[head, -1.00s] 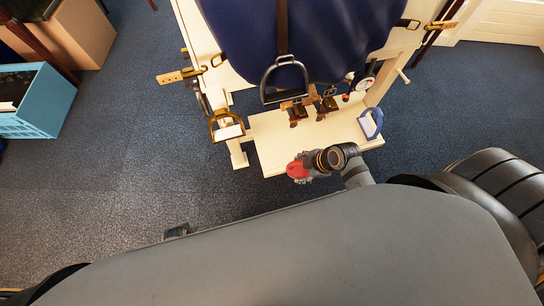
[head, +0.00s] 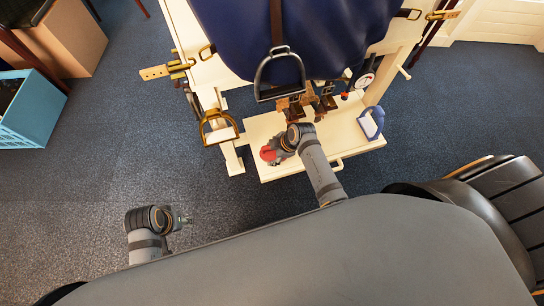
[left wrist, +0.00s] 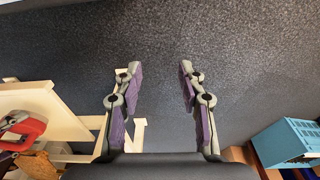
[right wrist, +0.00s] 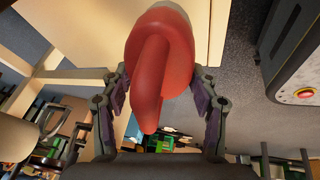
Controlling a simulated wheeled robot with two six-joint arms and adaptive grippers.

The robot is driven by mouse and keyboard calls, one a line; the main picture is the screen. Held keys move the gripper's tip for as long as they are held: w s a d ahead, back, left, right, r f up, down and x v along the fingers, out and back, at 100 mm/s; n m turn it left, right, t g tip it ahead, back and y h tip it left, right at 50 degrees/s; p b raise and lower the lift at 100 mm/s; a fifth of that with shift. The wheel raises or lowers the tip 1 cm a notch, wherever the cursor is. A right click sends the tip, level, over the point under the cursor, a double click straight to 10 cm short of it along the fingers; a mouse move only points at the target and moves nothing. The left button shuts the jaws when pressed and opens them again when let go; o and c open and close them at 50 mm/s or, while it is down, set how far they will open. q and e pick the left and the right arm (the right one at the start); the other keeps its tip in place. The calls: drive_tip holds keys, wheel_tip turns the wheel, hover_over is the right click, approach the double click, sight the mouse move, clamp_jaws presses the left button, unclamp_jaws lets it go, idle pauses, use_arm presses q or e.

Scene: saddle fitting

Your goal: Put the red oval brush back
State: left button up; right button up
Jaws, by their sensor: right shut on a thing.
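The red oval brush (right wrist: 165,50) is in my right gripper (right wrist: 155,92), with its handle ridge between the fingers. In the head view the brush (head: 267,153) shows as a small red patch at the tip of my right gripper (head: 276,152), over the left part of the stand's cream shelf (head: 290,170). I cannot tell whether the brush touches the shelf. My left gripper (head: 184,220) is out over the carpet at the lower left of the head view. In the left wrist view the left gripper (left wrist: 160,68) is open and empty.
A navy saddle (head: 300,35) sits on the stand with a dark stirrup (head: 279,95) hanging in front. A brass stirrup (head: 219,135) is left of the shelf. A blue crate (head: 30,105) is far left.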

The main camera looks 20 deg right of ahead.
sight(272, 156)
wheel_tip(272, 156, down, 3)
drive_tip(key=shift+w+f+b, duration=0.1)
drive_tip(key=shift+b, duration=0.5)
drive_tip(key=shift+f, duration=0.1)
use_arm(q)
drive_tip(key=shift+s+d+r, duration=0.1)
drive_tip(key=shift+d+r, duration=0.1)
drive_tip(key=shift+r, duration=0.3)
drive_tip(key=shift+s+d+r, duration=0.1)
drive_tip(key=shift+d+r, duration=0.1)
drive_tip(key=shift+r, duration=0.3)
drive_tip(key=shift+w, duration=0.1)
use_arm(e)
drive_tip(key=o, duration=1.1)
